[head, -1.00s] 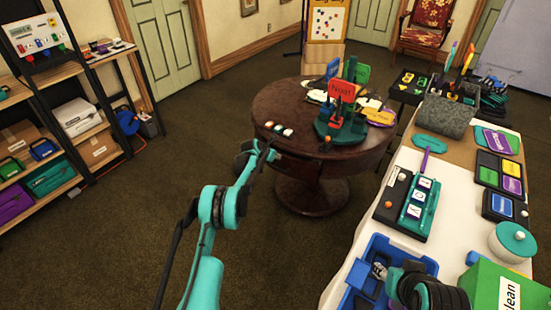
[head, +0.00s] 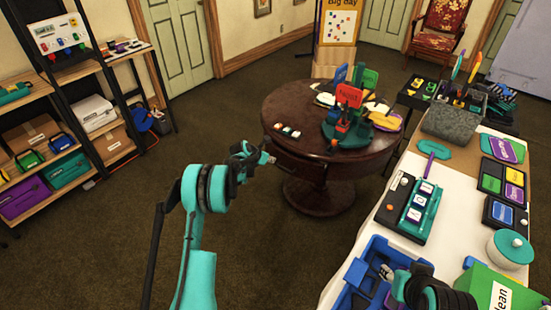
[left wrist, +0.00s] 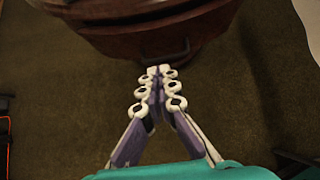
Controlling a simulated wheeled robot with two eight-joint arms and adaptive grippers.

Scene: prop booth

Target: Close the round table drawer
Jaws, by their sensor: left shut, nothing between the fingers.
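The round table (head: 345,163) is dark reddish-brown wood and stands mid-picture in the head view. Its drawer (head: 298,168) is in the rim on the side facing my left arm. In the left wrist view the drawer front (left wrist: 140,42) juts out at the top, with a dark handle (left wrist: 168,52). How far the drawer is out is hard to tell. My left gripper (head: 269,160) is shut and empty just in front of the drawer; its tips (left wrist: 158,69) point at the drawer front near the handle. My right gripper (head: 387,272) is over a blue bin; its fingers are unclear.
Small blocks and a teal stand with signs (head: 345,128) sit on the round table. A white-covered table (head: 375,228) with a blue bin (head: 345,272) and games is at right. Shelves (head: 65,155) stand at left. The carpet between is clear.

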